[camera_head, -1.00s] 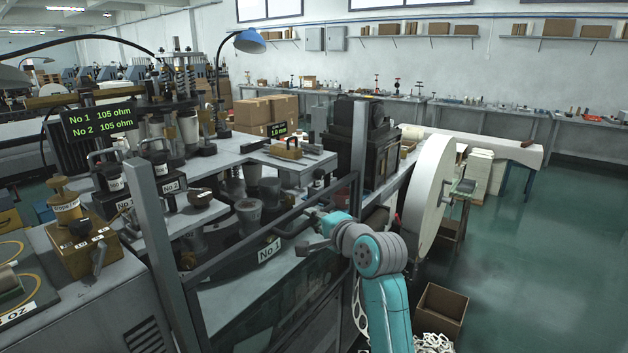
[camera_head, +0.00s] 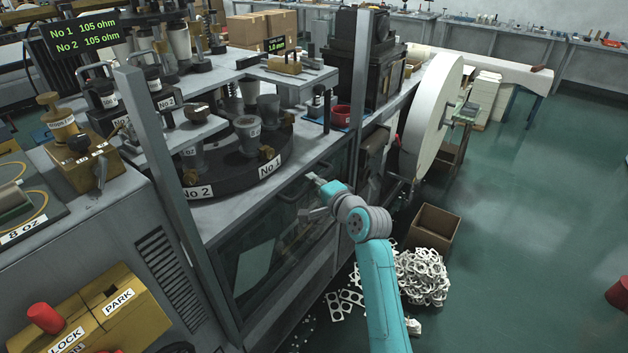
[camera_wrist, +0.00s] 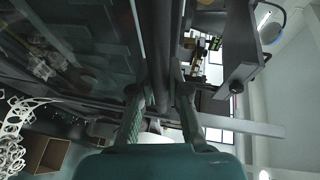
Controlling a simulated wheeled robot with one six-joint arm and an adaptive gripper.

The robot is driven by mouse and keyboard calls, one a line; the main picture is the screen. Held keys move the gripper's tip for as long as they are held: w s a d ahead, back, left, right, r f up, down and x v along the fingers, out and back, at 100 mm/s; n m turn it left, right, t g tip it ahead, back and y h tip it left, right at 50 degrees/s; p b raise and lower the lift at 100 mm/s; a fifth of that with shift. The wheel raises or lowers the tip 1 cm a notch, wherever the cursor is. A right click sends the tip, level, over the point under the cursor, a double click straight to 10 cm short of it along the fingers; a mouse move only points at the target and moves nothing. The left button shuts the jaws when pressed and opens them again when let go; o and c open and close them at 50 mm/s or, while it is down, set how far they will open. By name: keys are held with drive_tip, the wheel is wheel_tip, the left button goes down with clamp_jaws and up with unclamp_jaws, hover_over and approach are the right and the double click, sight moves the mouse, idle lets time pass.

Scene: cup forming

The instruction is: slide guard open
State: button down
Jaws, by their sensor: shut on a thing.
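The guard (camera_head: 275,235) is a see-through panel in a dark frame. In the head view it stands low between two grey upright posts, in front of the machine's cabinet. The round dark turret (camera_head: 230,185) behind it, labelled No 1 and No 2, shows clear above it. My gripper (camera_head: 318,188) is at the guard's upper right part. In the wrist view my gripper (camera_wrist: 161,100) has a finger on each side of a dark bar (camera_wrist: 160,45) of the guard and is shut on it. The exact contact is hidden in the head view.
The left post (camera_head: 165,190) and right post (camera_head: 362,90) stand beside the guard. A large white roll (camera_head: 430,110) is at the right. An open cardboard box (camera_head: 430,228) and a pile of white scraps (camera_head: 422,275) lie on the floor.

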drive_tip(key=c, duration=1.1)
unclamp_jaws()
drive_tip(key=shift+c, duration=0.2)
drive_tip(key=v, duration=1.2)
drive_tip(key=shift+f, duration=0.1)
